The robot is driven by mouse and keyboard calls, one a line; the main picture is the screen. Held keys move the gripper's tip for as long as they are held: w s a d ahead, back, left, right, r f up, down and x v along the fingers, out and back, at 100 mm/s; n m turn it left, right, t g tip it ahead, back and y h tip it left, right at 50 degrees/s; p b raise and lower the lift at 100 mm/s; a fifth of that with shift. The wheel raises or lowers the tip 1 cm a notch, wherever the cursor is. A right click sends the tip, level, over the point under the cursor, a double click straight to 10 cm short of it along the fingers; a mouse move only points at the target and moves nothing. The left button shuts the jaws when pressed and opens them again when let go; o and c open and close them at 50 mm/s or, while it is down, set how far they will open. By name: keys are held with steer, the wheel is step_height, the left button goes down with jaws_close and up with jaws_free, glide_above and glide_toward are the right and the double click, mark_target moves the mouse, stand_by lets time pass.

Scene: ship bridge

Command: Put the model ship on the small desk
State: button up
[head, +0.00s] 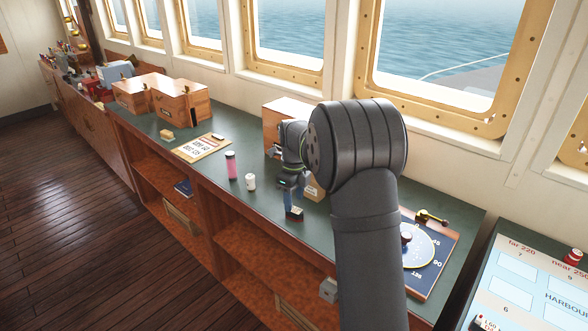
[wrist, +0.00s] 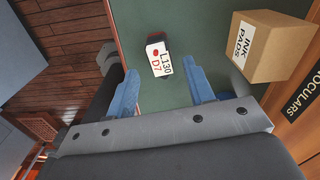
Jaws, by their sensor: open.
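My gripper (head: 287,198) is over the green counter top, its blue fingers pointing down. In the wrist view my gripper (wrist: 160,82) is open, with nothing clasped between the fingers. A small dark block (wrist: 159,60) with a white label reading "L130 D7" and a red dot lies just beyond the fingertips, roughly centred between them. I cannot make out a clear ship shape, so I cannot tell whether this block is the model ship. No small desk can be singled out with certainty.
A cardboard ink pads box (wrist: 268,48) stands close right of the fingers in the wrist view. A white cup (head: 251,182) and pink bottle (head: 231,165) stand left of my gripper. A blue chart board (head: 432,272) and a labelled panel (head: 540,268) are at right.

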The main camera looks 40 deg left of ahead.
step_height(320, 180, up, 12)
steer(key=shift+o, duration=0.5)
steer(key=shift+r, duration=0.45)
glide_toward(294, 209)
steer(key=f, duration=0.3)
steer(key=a+f, duration=0.1)
steer(key=f, duration=0.5)
steer(key=shift+s+a+f, duration=0.2)
steer(key=shift+a, duration=0.15)
steer(key=c, duration=1.1)
steer(key=shift+c, duration=0.2)
